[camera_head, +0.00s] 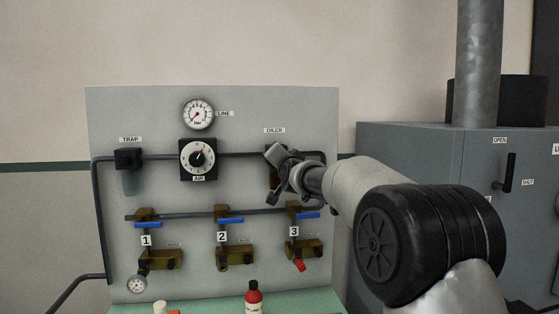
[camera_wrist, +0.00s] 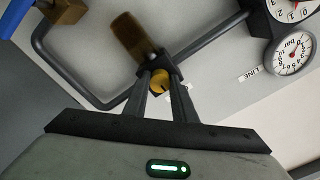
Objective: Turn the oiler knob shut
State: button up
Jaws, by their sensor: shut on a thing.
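The oiler (camera_head: 272,178) hangs on the upper pipe of the grey panel, under its OILER label (camera_head: 274,130). My gripper (camera_head: 276,168) is in front of it and hides most of it in the head view. In the wrist view the oiler's brown body (camera_wrist: 133,38) shows beyond the fingers. A round yellow-brass knob (camera_wrist: 160,80) with a dark mark sits between the two fingertips (camera_wrist: 162,74). My gripper is shut on this knob.
The panel (camera_head: 240,105) also carries a LINE gauge (camera_head: 198,113), an AIR dial (camera_head: 198,158), a trap (camera_head: 129,159) and three blue-handled valves below. A grey cabinet (camera_head: 420,150) stands to the right.

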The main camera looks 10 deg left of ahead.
dwell(0.3)
jog(key=o, duration=1)
jog(key=shift+o, duration=0.2)
jog(key=b+v, duration=0.4)
jog(key=v, duration=1.3)
jog(key=shift+s, duration=0.25)
jog(key=shift+r, duration=0.1)
jog(key=s+d+f+n+g+h, duration=0.2)
jog(key=s+d+f+g, duration=0.3)
jog(key=s+f, duration=0.55)
jog(key=s+d+f+n+g+h, duration=0.1)
jog(key=s+d+f+n+g, duration=0.15)
jog(key=s+d+f, duration=0.8)
jog(key=s+d+f+n+g+h, duration=0.1)
jog(key=s+d+f+g+h, duration=0.3)
jog(key=s, duration=1.2)
notch_tip(320, 180, up, 11)
jog(key=a+y+p, duration=0.1)
jog(key=y+p, duration=0.1)
jog(key=p, duration=1)
jog(key=shift+w+f, duration=0.2)
jog(key=shift+w, duration=0.2)
